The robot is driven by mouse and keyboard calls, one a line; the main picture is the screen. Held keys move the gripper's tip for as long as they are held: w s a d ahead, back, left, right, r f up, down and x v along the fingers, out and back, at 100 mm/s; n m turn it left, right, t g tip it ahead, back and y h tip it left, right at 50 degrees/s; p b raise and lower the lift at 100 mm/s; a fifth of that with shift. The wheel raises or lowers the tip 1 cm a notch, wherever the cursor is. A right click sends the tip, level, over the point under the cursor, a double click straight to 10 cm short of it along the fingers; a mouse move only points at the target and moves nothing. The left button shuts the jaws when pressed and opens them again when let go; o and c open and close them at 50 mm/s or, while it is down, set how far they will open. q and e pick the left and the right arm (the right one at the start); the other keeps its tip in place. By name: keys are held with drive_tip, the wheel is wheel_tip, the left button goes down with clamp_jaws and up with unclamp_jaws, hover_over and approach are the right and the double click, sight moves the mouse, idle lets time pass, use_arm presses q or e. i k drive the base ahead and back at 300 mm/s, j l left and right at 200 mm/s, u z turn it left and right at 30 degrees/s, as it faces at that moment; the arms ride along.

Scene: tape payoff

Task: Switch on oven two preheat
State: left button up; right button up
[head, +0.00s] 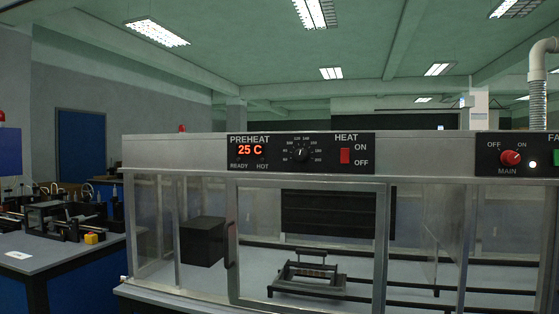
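The preheat panel (267,153) is a black plate on the metal top rail of a glass-sided enclosure. Its red display (250,150) reads 25 C, above the READY and HOT labels. A black dial (301,154) with a numbered scale is beside it. A red HEAT switch (345,156) sits between the ON and OFF labels; I cannot tell which way it is pressed. At the right, a red MAIN knob (511,158) is marked OFF and ON, with a lit white lamp (532,165) beside it. Neither of my grippers is in view.
The framed glass door (308,181) below the panel appears closed, with a dark handle (231,245). Inside stands a black fixture (308,281). A green button (556,157) is cut off at the right edge. A workbench (58,258) with equipment stands at the left.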

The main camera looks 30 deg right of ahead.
sight(345, 153)
drive_tip(key=z, duration=1.45)
